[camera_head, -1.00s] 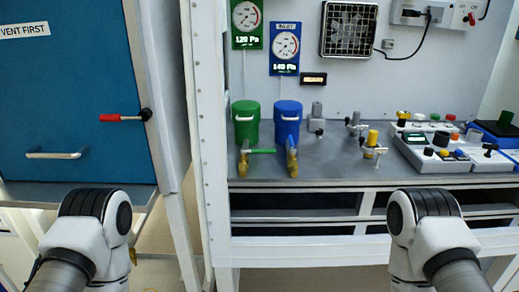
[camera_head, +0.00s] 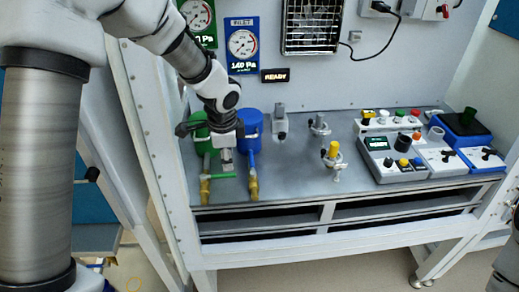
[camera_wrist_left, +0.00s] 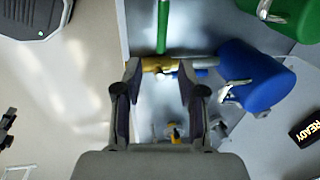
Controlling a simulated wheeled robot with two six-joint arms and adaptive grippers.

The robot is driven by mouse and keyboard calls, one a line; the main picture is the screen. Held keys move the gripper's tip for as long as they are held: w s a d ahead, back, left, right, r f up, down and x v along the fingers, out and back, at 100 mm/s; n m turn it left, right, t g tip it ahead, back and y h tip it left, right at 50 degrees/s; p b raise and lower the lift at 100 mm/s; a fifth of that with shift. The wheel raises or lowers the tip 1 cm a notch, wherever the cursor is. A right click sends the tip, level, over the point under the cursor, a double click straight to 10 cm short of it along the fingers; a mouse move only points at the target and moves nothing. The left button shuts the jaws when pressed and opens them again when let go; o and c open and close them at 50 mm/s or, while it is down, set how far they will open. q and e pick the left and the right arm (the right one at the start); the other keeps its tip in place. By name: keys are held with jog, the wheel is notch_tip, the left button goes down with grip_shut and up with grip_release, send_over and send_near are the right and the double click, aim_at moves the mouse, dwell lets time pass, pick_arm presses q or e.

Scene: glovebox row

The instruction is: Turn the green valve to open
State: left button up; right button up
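The green valve's handle (camera_head: 222,177) is a green bar lying crosswise, from its brass valve body (camera_head: 205,190) toward the blue line's brass valve (camera_head: 252,187). My left gripper (camera_head: 227,164) points down over the bench, close above the green handle. In the left wrist view, my left gripper (camera_wrist_left: 159,80) is open and empty. The green handle (camera_wrist_left: 162,28) shows beyond its fingertips, and the blue line's brass valve (camera_wrist_left: 158,64) appears between them. I cannot tell whether the gripper touches anything. The green valve's own body is outside the wrist view. My right gripper is out of view.
A green canister (camera_head: 201,136), partly hidden by my left arm, and a blue canister (camera_head: 250,123) stand behind the valves. The blue handle (camera_head: 251,163) points toward the blue canister. A yellow-topped valve (camera_head: 333,152) and control boxes (camera_head: 398,160) stand to the right. The frame post (camera_head: 150,140) is close left.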

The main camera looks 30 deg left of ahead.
aim_at(229, 174)
pick_arm(q)
jog(key=f, duration=0.2)
jog(key=w+f, duration=0.1)
jog(key=f, duration=0.2)
jog(key=a+f, duration=0.1)
jog(key=f, duration=0.1)
jog(key=shift+w+f, duration=0.15)
jog(key=shift+w, duration=0.15)
jog(key=shift+s, duration=0.1)
grip_shut()
